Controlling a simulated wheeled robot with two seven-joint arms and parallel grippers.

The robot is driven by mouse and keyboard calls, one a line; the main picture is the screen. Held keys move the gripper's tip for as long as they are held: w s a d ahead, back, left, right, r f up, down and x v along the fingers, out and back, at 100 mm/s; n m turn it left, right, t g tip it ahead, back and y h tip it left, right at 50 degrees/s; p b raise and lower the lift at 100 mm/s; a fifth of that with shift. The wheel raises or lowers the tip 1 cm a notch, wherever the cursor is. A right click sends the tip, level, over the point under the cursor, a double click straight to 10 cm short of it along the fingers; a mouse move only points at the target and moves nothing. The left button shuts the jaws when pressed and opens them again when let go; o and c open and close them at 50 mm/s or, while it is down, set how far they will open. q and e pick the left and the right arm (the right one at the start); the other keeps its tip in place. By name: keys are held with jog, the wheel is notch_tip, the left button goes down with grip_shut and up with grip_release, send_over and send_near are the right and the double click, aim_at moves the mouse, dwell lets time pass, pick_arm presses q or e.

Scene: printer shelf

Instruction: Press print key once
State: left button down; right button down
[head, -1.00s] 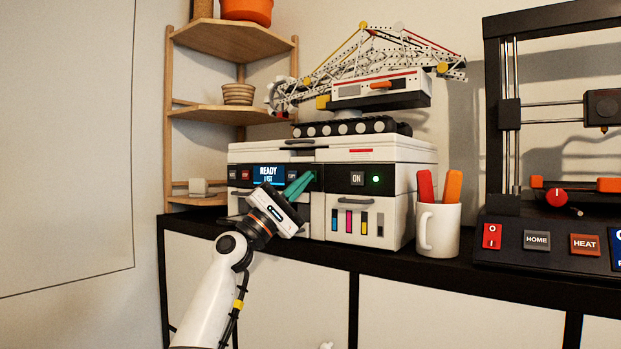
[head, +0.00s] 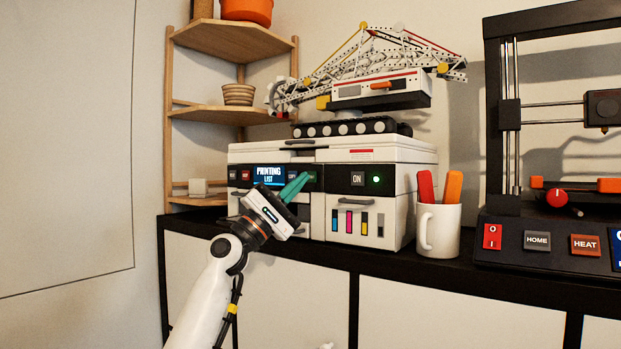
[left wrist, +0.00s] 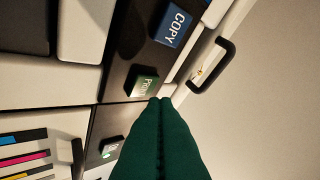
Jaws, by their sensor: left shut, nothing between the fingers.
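The white and black printer (head: 375,155) stands on the black shelf top, with its screen (head: 269,176) reading "PRINTING LIST". In the left wrist view the green print key (left wrist: 146,83) sits on the black panel beside the blue COPY key (left wrist: 173,25). My left gripper (head: 304,178) has its green fingers shut and empty, pointing at the panel right of the screen. In the left wrist view its fingertips (left wrist: 160,101) are close beside the print key's lower edge and partly cover it; I cannot tell whether they touch. My right gripper is not in view.
A white mug (head: 438,229) with red and orange handles stands right of the printer. A 3D printer (head: 548,235) is farther right. A crane model (head: 365,80) stands on the printer. A wooden corner shelf (head: 222,115) is behind, left.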

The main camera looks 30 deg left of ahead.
pick_arm(q)
jog(key=shift+s+a+p, duration=0.15)
jog(key=shift+s+p, duration=0.2)
jog(key=shift+s, duration=2.1)
